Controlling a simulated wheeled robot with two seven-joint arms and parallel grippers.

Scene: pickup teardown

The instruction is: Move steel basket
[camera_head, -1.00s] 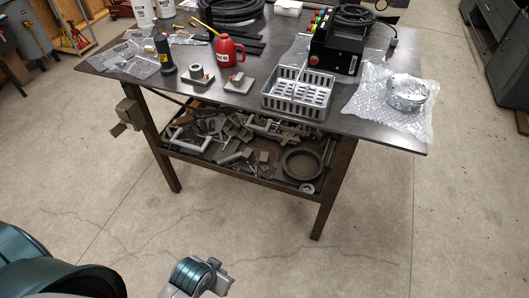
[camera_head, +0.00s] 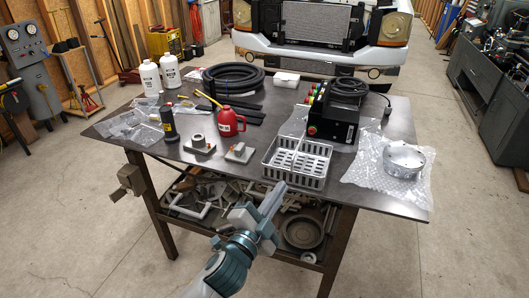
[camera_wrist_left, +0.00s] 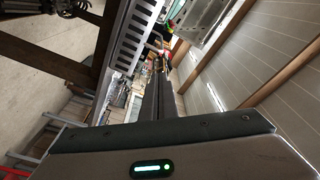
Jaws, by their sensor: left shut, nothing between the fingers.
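The steel basket (camera_head: 305,181) is a silver slotted wire-like carrier with a raised middle handle. It stands at the front edge of the dark workbench (camera_head: 365,198), right of centre in the head view. In the left wrist view its slotted wall (camera_wrist_left: 128,38) shows at the top, left of the fingers. My left gripper (camera_head: 277,193) is shut and empty. It reaches up from below in front of the bench, near the basket's front left corner; I cannot tell whether it touches. Its fingers also show in the left wrist view (camera_wrist_left: 155,95). My right gripper is out of view.
A black control box (camera_head: 333,122) stands behind the basket. Bubble wrap with a round metal part (camera_head: 403,160) lies to its right. A red oil can (camera_head: 230,124) and small grey blocks stand to its left. The lower shelf holds metal parts, including a round pan (camera_head: 303,231).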

